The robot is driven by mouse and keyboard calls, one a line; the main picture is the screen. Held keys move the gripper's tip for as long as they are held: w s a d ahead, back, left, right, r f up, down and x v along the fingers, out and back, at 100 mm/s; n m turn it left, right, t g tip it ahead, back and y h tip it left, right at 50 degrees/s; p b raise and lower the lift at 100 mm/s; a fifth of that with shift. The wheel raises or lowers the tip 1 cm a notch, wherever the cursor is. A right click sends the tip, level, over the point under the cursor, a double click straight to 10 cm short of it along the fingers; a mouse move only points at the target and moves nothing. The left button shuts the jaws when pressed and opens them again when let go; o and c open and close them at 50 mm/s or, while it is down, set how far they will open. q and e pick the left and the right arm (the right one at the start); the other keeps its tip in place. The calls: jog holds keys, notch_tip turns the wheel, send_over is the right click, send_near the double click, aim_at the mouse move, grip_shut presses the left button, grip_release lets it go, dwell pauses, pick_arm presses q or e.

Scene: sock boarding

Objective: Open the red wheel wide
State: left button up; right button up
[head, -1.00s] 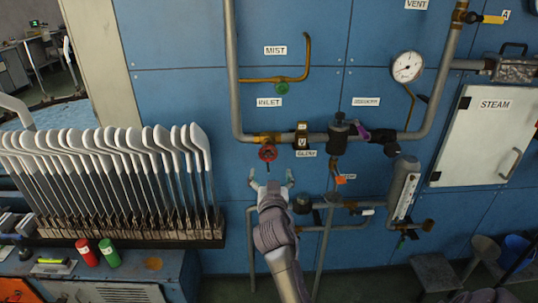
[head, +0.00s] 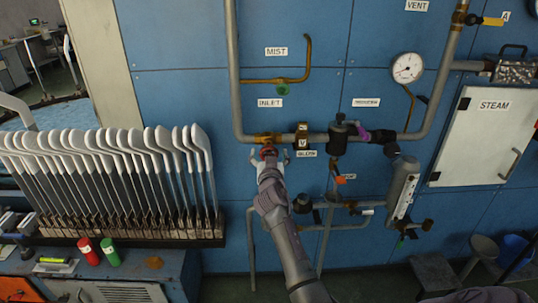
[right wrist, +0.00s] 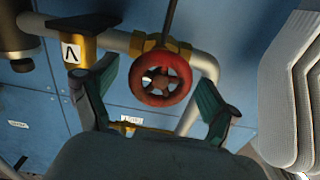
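The red wheel (head: 268,150) sits on a brass valve on the grey pipe, under the INLET label. In the right wrist view the red wheel (right wrist: 160,80) shows whole, with a spoked hub, facing the camera. My right gripper (head: 269,157) is open, its fingers on either side of the wheel and partly covering it in the head view. In the right wrist view the right gripper (right wrist: 155,88) has its two green-padded fingers spread wide, with a visible gap between each finger and the rim. My left gripper is not in view.
A green knob (head: 282,89) is above the wheel. A black regulator (head: 338,135) and a pressure gauge (head: 407,67) are to the right. A rack of grey-white sock boards (head: 110,165) stands at the left. A white STEAM cabinet (head: 484,135) is at the right.

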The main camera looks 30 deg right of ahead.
jog(key=c, duration=1.1)
jog(key=shift+n, duration=0.3)
